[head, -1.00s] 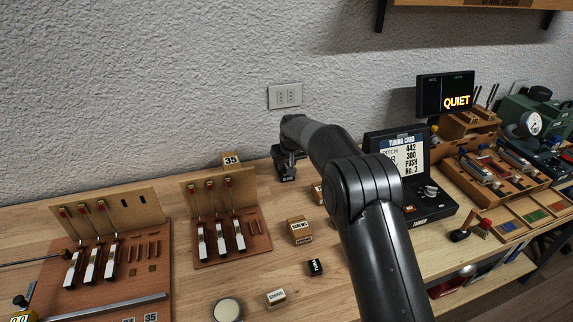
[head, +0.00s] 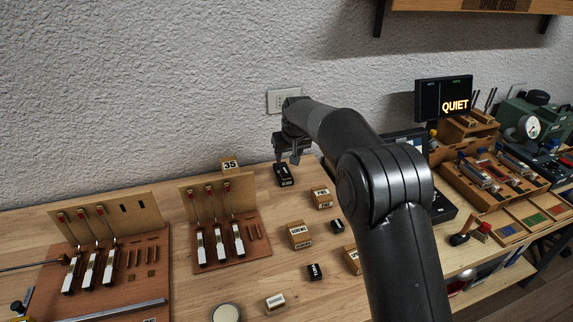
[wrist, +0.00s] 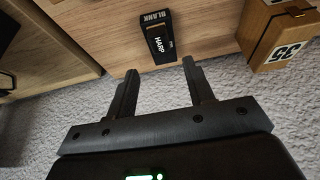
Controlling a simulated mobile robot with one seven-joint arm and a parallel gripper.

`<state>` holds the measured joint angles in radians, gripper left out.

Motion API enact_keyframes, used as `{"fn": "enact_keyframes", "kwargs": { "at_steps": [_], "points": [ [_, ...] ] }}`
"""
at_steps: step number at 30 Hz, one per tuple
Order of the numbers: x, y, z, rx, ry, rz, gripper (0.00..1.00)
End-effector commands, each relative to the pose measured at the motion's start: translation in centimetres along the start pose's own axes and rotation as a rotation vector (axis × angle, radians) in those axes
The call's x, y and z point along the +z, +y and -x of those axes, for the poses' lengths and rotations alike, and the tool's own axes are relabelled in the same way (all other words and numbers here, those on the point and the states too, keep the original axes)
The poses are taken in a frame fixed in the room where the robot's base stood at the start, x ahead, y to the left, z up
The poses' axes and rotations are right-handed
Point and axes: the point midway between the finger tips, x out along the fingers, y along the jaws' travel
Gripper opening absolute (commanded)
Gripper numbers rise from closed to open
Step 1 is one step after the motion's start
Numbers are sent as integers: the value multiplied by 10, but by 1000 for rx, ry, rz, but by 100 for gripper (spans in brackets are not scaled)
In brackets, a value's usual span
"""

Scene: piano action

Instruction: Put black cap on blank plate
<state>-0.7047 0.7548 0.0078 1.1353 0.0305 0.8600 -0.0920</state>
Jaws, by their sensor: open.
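A black piece marked HARP (wrist: 159,42) shows in the wrist view, beyond my fingertips. A black part lettered BLANK (wrist: 156,18) adjoins it. The HARP piece appears to sit on the BLANK part, but how fully it is seated I cannot tell. In the head view they show as one small black block (head: 284,175) near the back edge of the bench. My gripper (head: 288,160) is open and empty, just above and apart from that block. Both fingers (wrist: 160,70) show spread apart in the wrist view.
A wooden block marked 35 (head: 230,165) stands left of the black block. Labelled wooden blocks (head: 300,236) and small black blocks (head: 315,271) lie nearer the front. A panel with hammers (head: 222,190) stands left. The wall and socket (head: 277,101) are close behind.

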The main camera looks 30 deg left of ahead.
Motion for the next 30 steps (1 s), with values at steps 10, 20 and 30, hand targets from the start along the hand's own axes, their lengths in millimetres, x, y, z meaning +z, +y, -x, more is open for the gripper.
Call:
{"fn": "enact_keyframes", "kwargs": {
  "at_steps": [10,20,30],
  "points": [
    [0,0,36,-1,-1,0,48],
    [4,11,50,7,4,-15,48],
    [79,101,173,76,26,-164,48]
  ]
}}
